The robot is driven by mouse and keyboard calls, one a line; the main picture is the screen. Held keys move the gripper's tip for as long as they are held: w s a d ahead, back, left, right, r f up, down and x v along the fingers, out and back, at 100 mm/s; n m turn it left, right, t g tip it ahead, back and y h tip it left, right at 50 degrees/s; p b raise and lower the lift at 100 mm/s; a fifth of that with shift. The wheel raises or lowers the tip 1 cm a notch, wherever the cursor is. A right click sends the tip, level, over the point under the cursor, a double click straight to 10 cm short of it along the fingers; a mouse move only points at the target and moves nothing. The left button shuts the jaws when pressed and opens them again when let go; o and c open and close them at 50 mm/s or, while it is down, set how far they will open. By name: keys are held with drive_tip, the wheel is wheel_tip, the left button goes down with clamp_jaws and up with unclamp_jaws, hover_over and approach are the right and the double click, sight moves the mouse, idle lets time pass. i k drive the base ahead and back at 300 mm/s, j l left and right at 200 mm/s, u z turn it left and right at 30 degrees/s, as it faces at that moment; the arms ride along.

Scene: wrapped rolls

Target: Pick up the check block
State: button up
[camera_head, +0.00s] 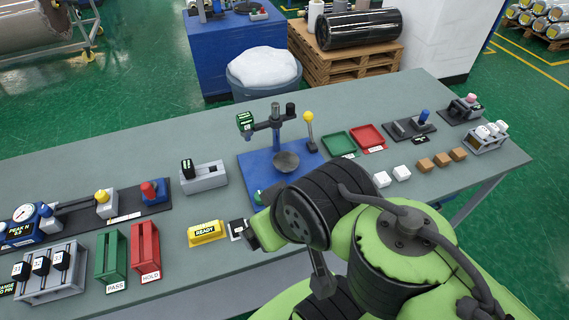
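No block bears a readable "check" label, so I cannot tell which one is the check block. Two white cubes (391,177) and several brown cubes (441,160) sit in rows on the right half of the bench. A yellow block marked READY (206,232) lies left of my arm. A small dark piece with a white edge (238,229) lies between it and my arm's end. My gripper (258,226) is low over the bench's front middle, close to that dark piece and in front of the blue stand. Its fingers are mostly hidden by the arm, so their opening is unclear.
A blue stand (249,164) with a dark dish is behind my gripper. Green (338,145) and red (368,137) trays are to its right. Green PASS (110,258) and red HOLD (146,252) holders stand front left. A grey fixture (205,177) is left of the stand.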

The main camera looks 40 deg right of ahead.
sight(237, 225)
drive_tip(key=j+u, duration=0.2)
drive_tip(key=u, duration=0.15)
drive_tip(key=j+u, duration=0.15)
drive_tip(key=u, duration=0.25)
drive_tip(key=i+j+u, duration=0.1)
drive_tip(key=u, duration=0.25)
